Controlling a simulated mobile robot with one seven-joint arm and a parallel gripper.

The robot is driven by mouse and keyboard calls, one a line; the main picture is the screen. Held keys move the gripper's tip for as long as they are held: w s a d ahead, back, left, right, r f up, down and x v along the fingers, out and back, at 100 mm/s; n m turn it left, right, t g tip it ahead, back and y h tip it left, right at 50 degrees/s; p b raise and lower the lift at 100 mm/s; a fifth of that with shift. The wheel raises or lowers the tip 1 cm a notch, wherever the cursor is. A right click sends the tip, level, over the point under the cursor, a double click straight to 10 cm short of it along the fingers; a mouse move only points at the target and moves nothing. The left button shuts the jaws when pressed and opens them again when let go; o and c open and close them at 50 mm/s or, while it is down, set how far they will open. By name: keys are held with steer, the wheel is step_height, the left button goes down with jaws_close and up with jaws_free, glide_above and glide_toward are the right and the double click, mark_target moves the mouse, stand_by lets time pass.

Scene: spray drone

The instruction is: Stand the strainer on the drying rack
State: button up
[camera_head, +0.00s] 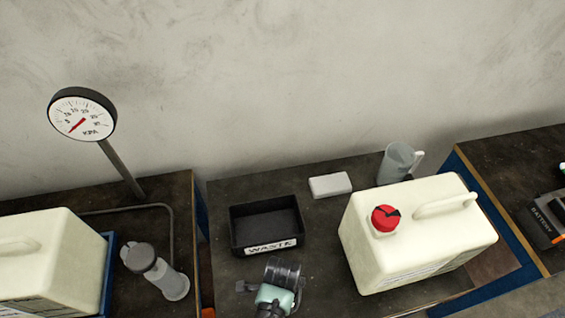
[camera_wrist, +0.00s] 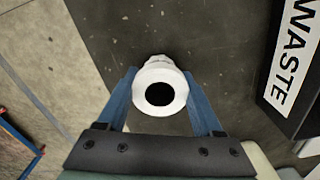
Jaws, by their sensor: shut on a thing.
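My gripper (camera_wrist: 159,73) has its two blue fingers shut on a white round piece, which I take to be the strainer (camera_wrist: 161,70). The piece shows a dark round opening toward the wrist camera; its far end is hidden. The gripper is beside the waste bin (camera_wrist: 302,55), over the dark bench top near its front edge. In the head view my mint and black wrist (camera_head: 275,292) is at the bottom centre, below the bin, and the held piece cannot be made out there. I cannot make out a drying rack in either view.
The black waste bin (camera_head: 267,228) stands mid-bench. A cream jerrycan (camera_head: 415,240) with a red cap is to its right. A pale block (camera_head: 330,185) and a clear jug (camera_head: 396,162) stand behind. On the left bench are another canister (camera_head: 45,260), a grey capped cylinder (camera_head: 168,280) and a gauge (camera_head: 82,114).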

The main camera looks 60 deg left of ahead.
steer(key=shift+f, duration=0.2)
steer(key=o, duration=1.5)
step_height(320, 180, up, 12)
steer(key=shift+r+p, duration=0.2)
steer(key=shift+p, duration=0.3)
